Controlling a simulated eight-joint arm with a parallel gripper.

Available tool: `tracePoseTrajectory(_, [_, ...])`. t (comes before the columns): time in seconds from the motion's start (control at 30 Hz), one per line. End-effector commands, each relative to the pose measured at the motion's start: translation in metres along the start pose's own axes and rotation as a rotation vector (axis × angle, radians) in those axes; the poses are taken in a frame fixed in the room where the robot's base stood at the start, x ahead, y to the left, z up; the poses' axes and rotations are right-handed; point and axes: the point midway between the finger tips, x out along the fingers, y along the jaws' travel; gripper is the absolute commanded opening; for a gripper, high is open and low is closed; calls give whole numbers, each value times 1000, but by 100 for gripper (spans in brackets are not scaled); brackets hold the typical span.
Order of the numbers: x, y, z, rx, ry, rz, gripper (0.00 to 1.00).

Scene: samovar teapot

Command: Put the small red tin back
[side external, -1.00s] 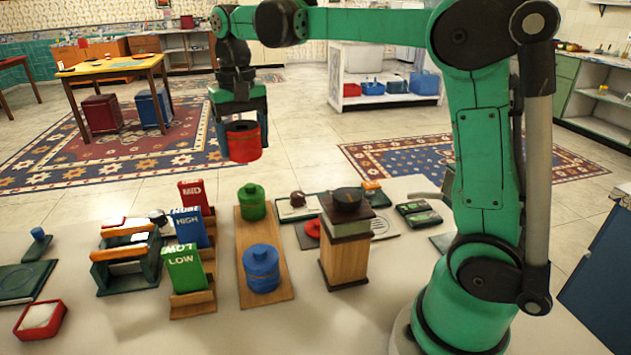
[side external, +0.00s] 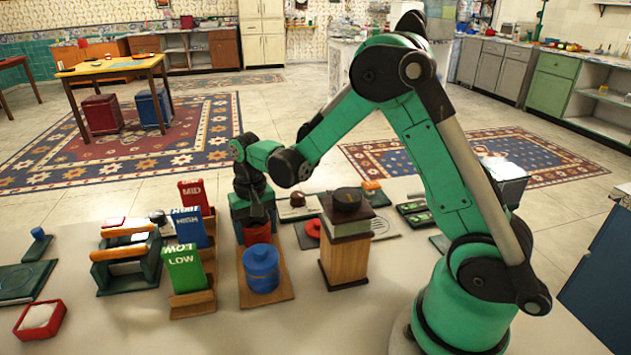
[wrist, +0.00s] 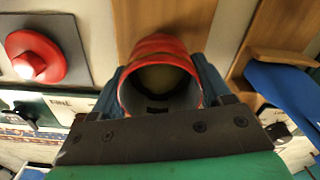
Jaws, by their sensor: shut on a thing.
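My gripper (side external: 254,216) is shut on the small red tin (side external: 257,235), which is upright and has no lid on. The tin is over the middle of the wooden board (side external: 246,292), just behind the blue tin (side external: 261,266). Its base is hidden, so I cannot tell whether it touches the board. In the wrist view the tin (wrist: 165,45) shows its open mouth between my fingers. A red knobbed lid (wrist: 38,58) lies to the left there; it also shows in the side view (side external: 312,229). The green tin is hidden behind my gripper.
The green LOW card (side external: 186,268) in its wooden stand (side external: 192,304) is close on the left. A wooden block stand (side external: 343,262) with a dark top is close on the right.

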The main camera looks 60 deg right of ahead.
Motion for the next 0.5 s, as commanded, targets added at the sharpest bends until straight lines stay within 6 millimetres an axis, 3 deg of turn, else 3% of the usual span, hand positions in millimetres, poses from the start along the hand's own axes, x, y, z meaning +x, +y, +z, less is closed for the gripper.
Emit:
tracePoseTrajectory(0.4, [7,0,0,0,0,0,8])
tracePoseTrajectory(0.43, [7,0,0,0,0,0,79])
tracePoseTrajectory(0.5, [6,0,0,0,0,0,99])
